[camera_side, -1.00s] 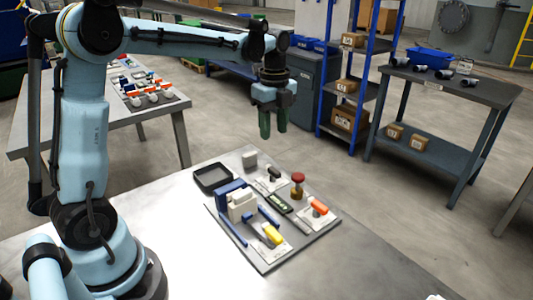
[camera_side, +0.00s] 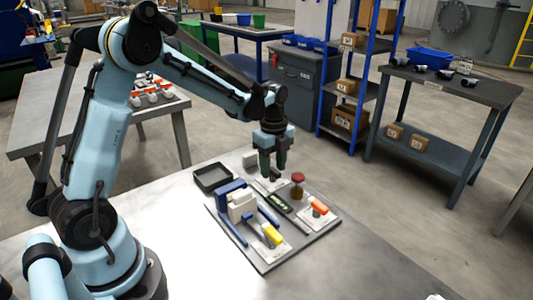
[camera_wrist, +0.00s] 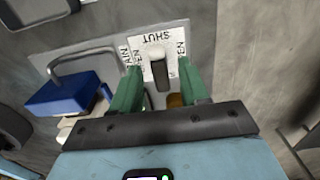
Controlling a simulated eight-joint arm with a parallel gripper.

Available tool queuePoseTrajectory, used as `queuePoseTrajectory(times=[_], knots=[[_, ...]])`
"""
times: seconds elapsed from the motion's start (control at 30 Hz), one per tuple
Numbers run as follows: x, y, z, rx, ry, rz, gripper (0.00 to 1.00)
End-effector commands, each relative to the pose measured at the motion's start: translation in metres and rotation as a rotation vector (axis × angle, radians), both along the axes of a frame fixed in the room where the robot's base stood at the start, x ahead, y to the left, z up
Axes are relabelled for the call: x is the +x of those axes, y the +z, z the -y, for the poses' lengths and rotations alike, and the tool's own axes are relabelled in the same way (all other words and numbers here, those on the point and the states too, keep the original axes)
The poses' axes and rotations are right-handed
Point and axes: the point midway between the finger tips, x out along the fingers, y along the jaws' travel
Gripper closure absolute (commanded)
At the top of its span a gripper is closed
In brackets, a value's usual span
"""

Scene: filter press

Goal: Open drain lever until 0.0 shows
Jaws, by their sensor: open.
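The drain lever (camera_wrist: 160,72) has a pale tip and a dark shaft. In the wrist view it stands on a white plate (camera_wrist: 126,56) printed "SHUT" and "OPEN", with a partly hidden word ending in "AIN". Its tip points to the SHUT word. My gripper (camera_wrist: 160,70) is open, with one green finger on each side of the lever; I cannot tell if either touches it. In the side view my gripper (camera_side: 274,171) is low over the back of the board and hides most of this lever. A dark display bar (camera_side: 279,202) has green marks too small to read.
On the grey board (camera_side: 262,266) are a blue-and-white press (camera_side: 240,205), a yellow lever (camera_side: 272,234), an orange lever (camera_side: 319,207) and a red knob (camera_side: 297,178). A black tray (camera_side: 212,177) is at the back left.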

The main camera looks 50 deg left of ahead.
Motion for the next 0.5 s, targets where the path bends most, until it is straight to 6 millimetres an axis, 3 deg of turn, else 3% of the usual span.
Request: queuePoseTrajectory(times=[0.17, 0.43, 0.5], knots=[[0.0000, 0.0001, 0.0000, 0.000, 0.000, 0.000, 0.57], [0.0000, 0.0003, 0.0000, 0.000, 0.000, 0.000, 0.98], [0.0000, 0.0004, 0.0000, 0.000, 0.000, 0.000, 1.00]])
